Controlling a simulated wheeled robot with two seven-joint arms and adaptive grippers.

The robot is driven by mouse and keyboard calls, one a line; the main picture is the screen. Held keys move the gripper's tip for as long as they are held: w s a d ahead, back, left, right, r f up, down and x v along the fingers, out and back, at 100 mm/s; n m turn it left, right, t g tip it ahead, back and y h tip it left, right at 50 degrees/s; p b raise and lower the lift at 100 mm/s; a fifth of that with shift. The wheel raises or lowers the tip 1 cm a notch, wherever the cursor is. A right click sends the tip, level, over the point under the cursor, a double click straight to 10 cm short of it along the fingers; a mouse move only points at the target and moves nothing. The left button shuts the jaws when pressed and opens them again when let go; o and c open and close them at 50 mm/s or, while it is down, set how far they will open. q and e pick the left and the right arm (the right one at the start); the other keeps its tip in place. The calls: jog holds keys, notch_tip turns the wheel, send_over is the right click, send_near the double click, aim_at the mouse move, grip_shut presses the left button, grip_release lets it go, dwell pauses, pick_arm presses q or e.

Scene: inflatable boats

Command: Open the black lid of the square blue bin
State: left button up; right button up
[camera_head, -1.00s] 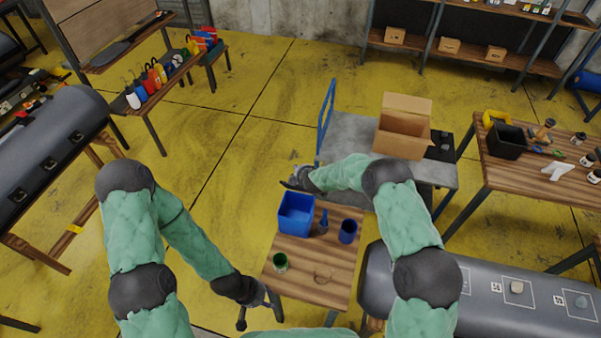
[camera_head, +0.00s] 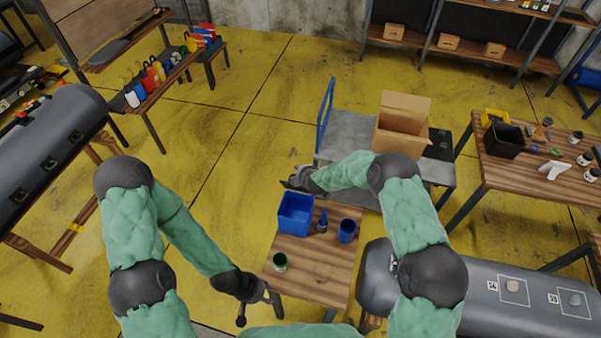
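The square blue bin (camera_head: 296,213) stands on a small wooden table (camera_head: 312,259), near its far left corner. I look down into its blue inside, and no black lid shows over it. My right gripper (camera_head: 291,182) is just beyond the bin's far side, pointing left; it is small and dark, so its fingers are unclear. My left gripper (camera_head: 257,309) is low beside the table's near left edge, with its fingers spread apart and nothing between them.
A dark blue bottle (camera_head: 322,222), a blue cup (camera_head: 347,231), a green can (camera_head: 280,262) and a clear glass (camera_head: 322,272) share the table. A grey cart (camera_head: 345,137) with a cardboard box (camera_head: 402,126) stands behind. A grey inflatable tube (camera_head: 480,296) lies right.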

jog(key=r, duration=0.1)
jog(key=d+r+p, duration=0.1)
jog(key=r, duration=0.1)
jog(key=shift+s+d+r, duration=0.2)
jog(key=shift+s+r, duration=0.05)
jog(key=shift+r, duration=0.1)
jog(key=shift+s+r+p, duration=0.2)
jog(key=shift+r+p, duration=0.2)
jog(key=shift+p, duration=0.25)
jog(key=shift+s+d+r+p, duration=0.2)
jog(key=shift+s+r+p, duration=0.15)
jog(key=shift+r, duration=0.2)
jog(key=shift+s+d+r+p, duration=0.15)
jog(key=shift+s+r+p, duration=0.05)
jog(key=shift+r+p, duration=0.3)
jog(key=shift+s+d+r+p, duration=0.2)
jog(key=shift+s+r, duration=0.05)
jog(key=shift+r, duration=0.25)
jog(key=shift+s+d+r+p, duration=0.15)
jog(key=shift+s+r, duration=0.1)
jog(key=shift+r, duration=0.2)
jog(key=shift+r, duration=0.1)
jog(key=v, duration=1.1)
jog(key=shift+s+r, duration=0.2)
jog(key=shift+s, duration=0.2)
